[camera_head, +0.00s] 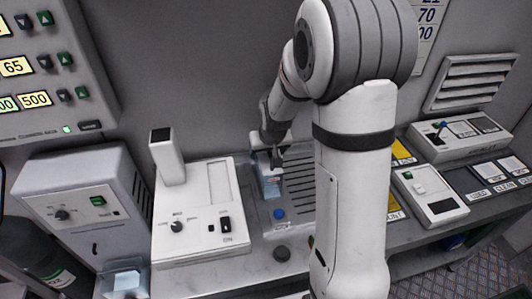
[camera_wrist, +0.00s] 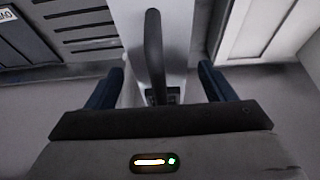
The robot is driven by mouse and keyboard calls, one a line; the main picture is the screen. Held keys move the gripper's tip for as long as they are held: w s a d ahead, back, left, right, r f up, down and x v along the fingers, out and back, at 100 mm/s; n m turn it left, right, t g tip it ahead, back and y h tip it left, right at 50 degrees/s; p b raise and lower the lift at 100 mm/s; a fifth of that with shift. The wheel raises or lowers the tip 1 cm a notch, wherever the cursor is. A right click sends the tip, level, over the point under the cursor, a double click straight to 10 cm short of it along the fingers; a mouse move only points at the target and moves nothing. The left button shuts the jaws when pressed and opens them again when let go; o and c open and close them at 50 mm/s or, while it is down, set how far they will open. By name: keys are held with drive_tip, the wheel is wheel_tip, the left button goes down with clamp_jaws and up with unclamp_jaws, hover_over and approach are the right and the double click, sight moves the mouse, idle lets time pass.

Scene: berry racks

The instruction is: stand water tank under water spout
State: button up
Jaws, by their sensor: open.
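A small pale-blue box-like thing (camera_head: 269,187), perhaps the water tank, is on the grey slotted unit (camera_head: 300,175), directly below my gripper (camera_head: 268,152). In the wrist view my gripper (camera_wrist: 160,88) is open, with a dark blue finger on each side. Between the fingers is a pale body with a dark upright bar (camera_wrist: 153,50), like a handle. I cannot tell whether the fingers touch it. A second pale-blue container (camera_head: 127,281) stands at the lower left, by the white cabinet. I cannot make out which part is the water spout.
A white machine with a tall post (camera_head: 200,215) stands left of the slotted unit. A white cabinet with a knob (camera_head: 75,205) is further left. White control boxes (camera_head: 430,193) stand right of my arm, which hides part of the bench.

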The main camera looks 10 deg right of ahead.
drive_tip(key=v, duration=1)
drive_tip(key=shift+s+r+b, duration=0.25)
drive_tip(key=shift+r+b, duration=0.05)
drive_tip(key=shift+b, duration=0.1)
drive_tip(key=s+r, duration=0.2)
drive_tip(key=s, duration=0.8)
drive_tip(key=s+r+g, duration=0.1)
drive_tip(key=s+r, duration=0.1)
drive_tip(key=s, duration=0.9)
drive_tip(key=shift+s+a, duration=0.15)
drive_tip(key=shift+s, duration=0.1)
